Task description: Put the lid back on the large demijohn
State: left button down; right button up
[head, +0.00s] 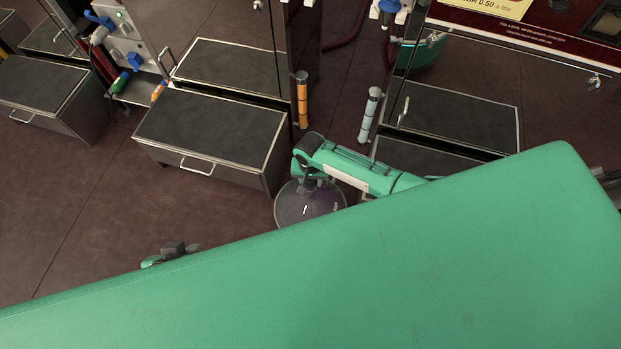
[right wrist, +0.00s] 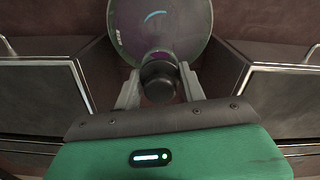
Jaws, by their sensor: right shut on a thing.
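The large demijohn (head: 312,207) is a round, see-through dark body on the floor, below my right gripper (head: 309,183). It also shows at the top of the right wrist view (right wrist: 163,22), with a pale curved glint. In that view the dark round lid (right wrist: 158,82) sits between the two fingers of my right gripper, which is shut on it. The lid lines up with the demijohn's neck, but I cannot tell whether it is seated or held just above. My left gripper (head: 172,250) shows only partly, behind my green body; its fingers are hidden.
A low dark-topped box (head: 212,132) with a handle stands left of the demijohn. Another box (head: 425,157) is behind my right arm. Orange (head: 302,100) and pale blue (head: 370,114) posts stand behind. Open brown floor (head: 80,200) lies at left.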

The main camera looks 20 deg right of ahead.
jog(key=o, duration=1.5)
